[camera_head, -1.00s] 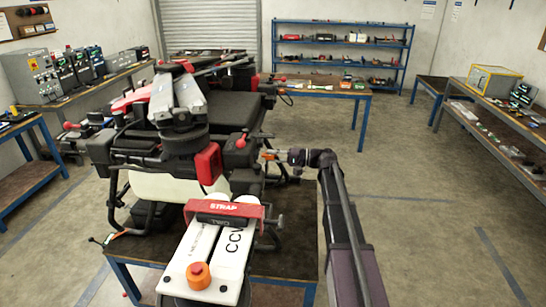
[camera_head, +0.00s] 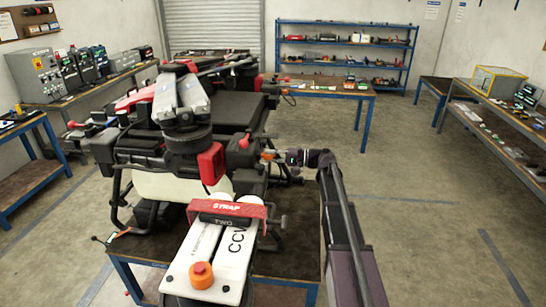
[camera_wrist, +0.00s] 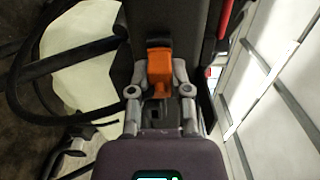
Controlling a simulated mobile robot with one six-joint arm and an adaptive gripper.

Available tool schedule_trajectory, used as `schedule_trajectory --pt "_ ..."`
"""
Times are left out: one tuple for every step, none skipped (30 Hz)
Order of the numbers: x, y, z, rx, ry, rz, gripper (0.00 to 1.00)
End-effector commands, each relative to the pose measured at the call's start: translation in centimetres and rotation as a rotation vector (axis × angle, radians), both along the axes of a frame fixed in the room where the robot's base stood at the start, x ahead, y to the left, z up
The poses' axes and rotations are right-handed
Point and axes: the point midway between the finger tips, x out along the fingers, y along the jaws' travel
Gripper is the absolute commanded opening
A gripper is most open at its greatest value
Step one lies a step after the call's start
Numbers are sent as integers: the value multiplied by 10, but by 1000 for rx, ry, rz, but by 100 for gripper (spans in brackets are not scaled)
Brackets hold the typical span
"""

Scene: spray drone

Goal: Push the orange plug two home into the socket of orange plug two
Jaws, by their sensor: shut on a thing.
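The orange plug two (camera_wrist: 159,72) is between the fingers of my gripper (camera_wrist: 158,80) in the wrist view, and the fingers are shut on it. Its far end meets a black part of the drone, where the socket seems to be; the socket's opening is hidden, so I cannot tell how deep the plug sits. In the head view my gripper (camera_head: 270,155) reaches in from the right at the drone's right side, with a small bit of orange at its tip. The drone (camera_head: 185,140) stands on a table, with a white tank and black frame.
A black leg and hose lie left of the plug in the wrist view. The floor (camera_head: 420,220) right of my arm is clear. A blue shelf (camera_head: 345,52) stands at the back.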

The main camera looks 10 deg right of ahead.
Motion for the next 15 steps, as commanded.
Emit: schedule_trajectory --pt "0 1 0 0 0 0 0" --pt "1 2 0 0 0 0 0" --pt "1 2 0 0 0 0 0" --pt "1 3 0 0 0 0 0" --pt "1 3 0 0 0 0 0" --pt "1 4 0 0 0 0 0" --pt "1 4 0 0 0 0 0" --pt "2 5 0 0 0 0 0" --pt "2 6 0 0 0 0 0" --pt "2 6 0 0 0 0 0" --pt "2 6 0 0 0 0 0" --pt "2 7 0 0 0 0 0" --pt "2 8 0 0 0 0 0" --pt "3 8 0 0 0 0 0" --pt "3 8 0 0 0 0 0"
